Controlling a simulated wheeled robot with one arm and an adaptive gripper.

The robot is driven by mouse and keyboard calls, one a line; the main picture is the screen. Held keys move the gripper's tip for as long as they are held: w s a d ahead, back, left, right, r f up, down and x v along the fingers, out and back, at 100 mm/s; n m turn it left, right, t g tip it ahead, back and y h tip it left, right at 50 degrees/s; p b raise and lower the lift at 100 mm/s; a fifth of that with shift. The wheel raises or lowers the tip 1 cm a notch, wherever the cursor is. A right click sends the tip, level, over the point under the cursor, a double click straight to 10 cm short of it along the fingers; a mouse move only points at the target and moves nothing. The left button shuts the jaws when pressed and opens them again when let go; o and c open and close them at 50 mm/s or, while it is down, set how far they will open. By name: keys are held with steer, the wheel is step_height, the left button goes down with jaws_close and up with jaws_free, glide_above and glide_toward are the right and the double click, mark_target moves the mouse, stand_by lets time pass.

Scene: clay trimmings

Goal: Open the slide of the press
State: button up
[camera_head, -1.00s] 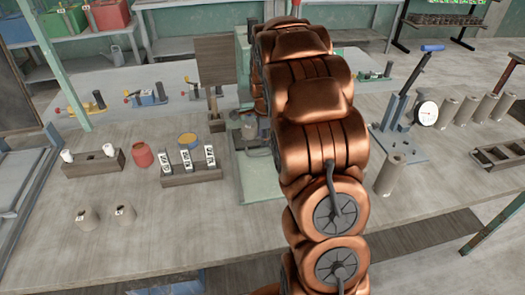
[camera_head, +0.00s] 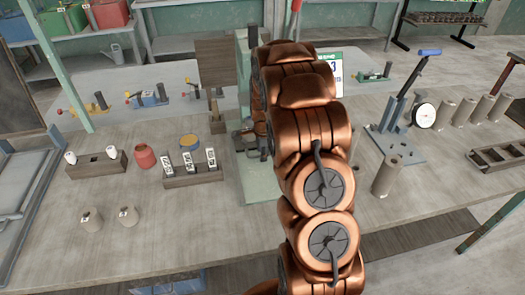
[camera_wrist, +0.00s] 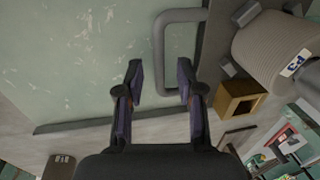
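The green press (camera_head: 243,88) stands at the middle of the bench in the head view, largely hidden by my arm; its green base (camera_head: 258,185) shows below. In the wrist view a worn green panel (camera_wrist: 85,60) carries a grey C-shaped handle (camera_wrist: 158,55); I take this to be the press's slide. My gripper (camera_wrist: 160,78) is open, with its two dark fingers apart. The handle's long bar lies between the fingertips in the picture. I cannot tell whether the fingers reach down around it. No contact is visible.
A pale ribbed cylinder with a label (camera_wrist: 270,48) and a small wooden box (camera_wrist: 240,97) lie right of the fingers. On the bench, a wooden holder with cards (camera_head: 192,174) stands left, a blue-handled lever device (camera_head: 400,125) right.

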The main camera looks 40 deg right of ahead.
jaws_close()
stand_by(0.6)
